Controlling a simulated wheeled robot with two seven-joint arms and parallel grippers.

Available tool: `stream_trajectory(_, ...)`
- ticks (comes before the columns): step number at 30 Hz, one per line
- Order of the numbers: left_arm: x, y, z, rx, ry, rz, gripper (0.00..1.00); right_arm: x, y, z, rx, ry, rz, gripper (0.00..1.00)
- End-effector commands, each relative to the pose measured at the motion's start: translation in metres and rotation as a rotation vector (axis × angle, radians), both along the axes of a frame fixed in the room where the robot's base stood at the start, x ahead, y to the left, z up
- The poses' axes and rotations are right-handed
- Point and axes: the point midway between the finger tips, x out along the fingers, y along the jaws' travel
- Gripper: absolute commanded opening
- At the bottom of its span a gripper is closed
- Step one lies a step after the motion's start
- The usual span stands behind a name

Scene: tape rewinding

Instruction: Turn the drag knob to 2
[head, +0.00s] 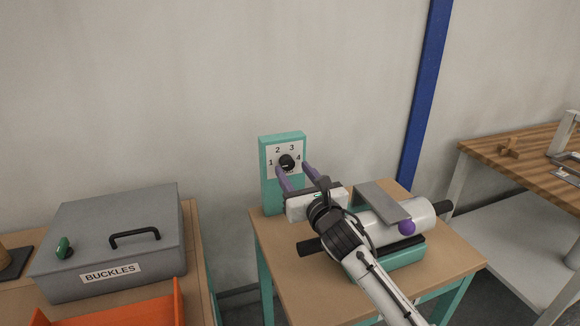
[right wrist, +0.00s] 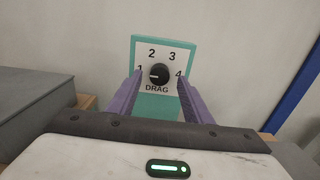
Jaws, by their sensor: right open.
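The black drag knob (head: 287,162) sits on a white dial plate numbered 1 to 4, on a teal upright panel (head: 267,195) at the back of the small table. In the right wrist view the knob (right wrist: 159,73) shows a light pointer mark toward the left, near 1. My right gripper (head: 293,167) is open, its two purple fingers pointing at the panel. In the right wrist view the fingers stand left and right of the knob, with a gap on each side; I cannot tell how far short of it the tips are. My left gripper is not in view.
A teal-based machine with a white roller (head: 425,213), a grey plate and a purple ball knob (head: 406,228) stands beneath and right of my right arm. A grey BUCKLES box (head: 110,240) and an orange tray (head: 120,312) are at left. A wooden bench (head: 530,165) is at right.

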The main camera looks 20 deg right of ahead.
Motion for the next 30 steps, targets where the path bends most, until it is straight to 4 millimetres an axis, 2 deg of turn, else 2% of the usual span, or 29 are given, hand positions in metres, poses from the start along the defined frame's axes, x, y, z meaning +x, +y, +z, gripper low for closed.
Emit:
stream_trajectory(3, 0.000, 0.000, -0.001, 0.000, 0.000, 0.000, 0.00, 0.017, 0.000, 0.000, 0.002, -0.001, -0.001, 0.45)
stream_trajectory(7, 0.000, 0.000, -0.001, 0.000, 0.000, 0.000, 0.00, 0.027, 0.001, 0.000, 0.002, 0.000, 0.000, 0.45)
stream_trajectory(18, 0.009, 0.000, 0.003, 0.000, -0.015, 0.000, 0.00, 0.032, 0.001, 0.000, 0.000, -0.001, 0.001, 0.45)
stream_trajectory(26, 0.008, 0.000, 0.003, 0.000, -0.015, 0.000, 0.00, 0.032, 0.001, 0.000, 0.000, 0.000, 0.001, 0.04)
stream_trajectory(30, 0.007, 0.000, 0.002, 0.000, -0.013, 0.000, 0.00, 0.032, 0.001, 0.000, 0.004, 0.000, 0.001, 0.04)
